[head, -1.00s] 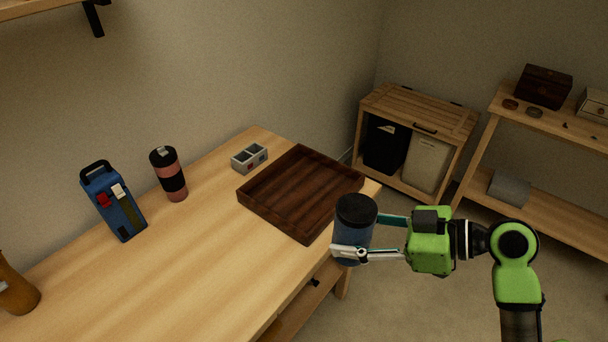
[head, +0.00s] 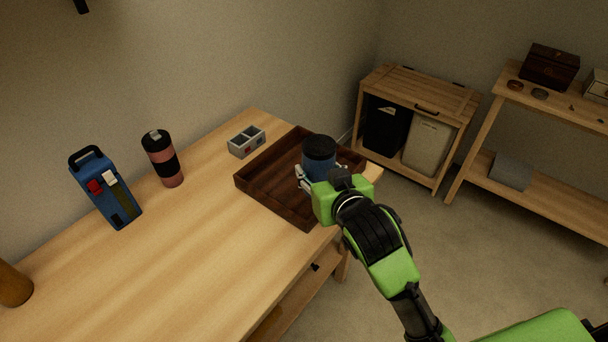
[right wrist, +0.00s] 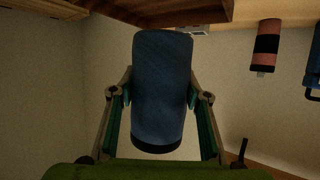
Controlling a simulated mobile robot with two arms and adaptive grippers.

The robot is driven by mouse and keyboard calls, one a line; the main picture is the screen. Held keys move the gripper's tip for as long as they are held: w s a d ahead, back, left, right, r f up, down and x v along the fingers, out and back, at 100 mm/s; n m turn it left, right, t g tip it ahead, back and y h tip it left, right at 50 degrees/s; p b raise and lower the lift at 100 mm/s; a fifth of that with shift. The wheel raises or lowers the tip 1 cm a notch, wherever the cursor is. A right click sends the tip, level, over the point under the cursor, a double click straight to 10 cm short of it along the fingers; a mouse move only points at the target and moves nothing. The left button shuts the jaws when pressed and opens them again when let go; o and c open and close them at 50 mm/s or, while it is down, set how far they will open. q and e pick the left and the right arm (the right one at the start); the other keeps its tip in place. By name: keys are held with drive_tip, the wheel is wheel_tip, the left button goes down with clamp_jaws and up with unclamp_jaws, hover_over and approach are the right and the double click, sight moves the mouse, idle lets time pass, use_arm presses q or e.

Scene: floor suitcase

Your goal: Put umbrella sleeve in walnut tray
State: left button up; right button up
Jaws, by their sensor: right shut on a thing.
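The umbrella sleeve, which I take to be the blue cylinder with a black top (head: 319,158), is upright in my right gripper (head: 308,180). In the head view it stands over the right part of the walnut tray (head: 268,207), a dark wooden tray with low walls on the table. In the right wrist view the sleeve (right wrist: 162,90) sits between the two fingers, and the tray (right wrist: 170,14) shows at the top edge. I cannot tell whether the sleeve's lower end touches the tray floor. My left gripper is out of view.
A grey divided box (head: 246,142) stands just behind the tray. A pink and black tumbler (head: 162,160) and a blue case (head: 105,190) stand farther left on the table (head: 190,255). A bin cabinet (head: 418,95) and a shelf (head: 525,178) stand at the right.

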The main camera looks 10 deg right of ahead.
drive_tip(key=w+d+f, duration=0.1)
drive_tip(key=w+f, duration=0.2)
drive_tip(key=w, duration=0.1)
drive_tip(key=w+d+f, duration=0.1)
drive_tip(key=w+f, duration=0.2)
drive_tip(key=w, duration=0.1)
drive_tip(key=w+d+f, duration=0.1)
drive_tip(key=w+f, duration=0.2)
drive_tip(key=w, duration=0.2)
drive_tip(key=shift+d+f, duration=0.15)
drive_tip(key=shift+f, duration=0.05)
drive_tip(key=shift+w+f, duration=0.15)
drive_tip(key=shift+f, duration=1.6)
drive_tip(key=o, duration=1.1)
use_arm(q)
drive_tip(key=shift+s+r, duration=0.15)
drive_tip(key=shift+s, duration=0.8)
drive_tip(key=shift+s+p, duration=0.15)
drive_tip(key=shift+p, duration=0.15)
use_arm(e)
drive_tip(key=v, duration=1.2)
drive_tip(key=shift+d, duration=0.1)
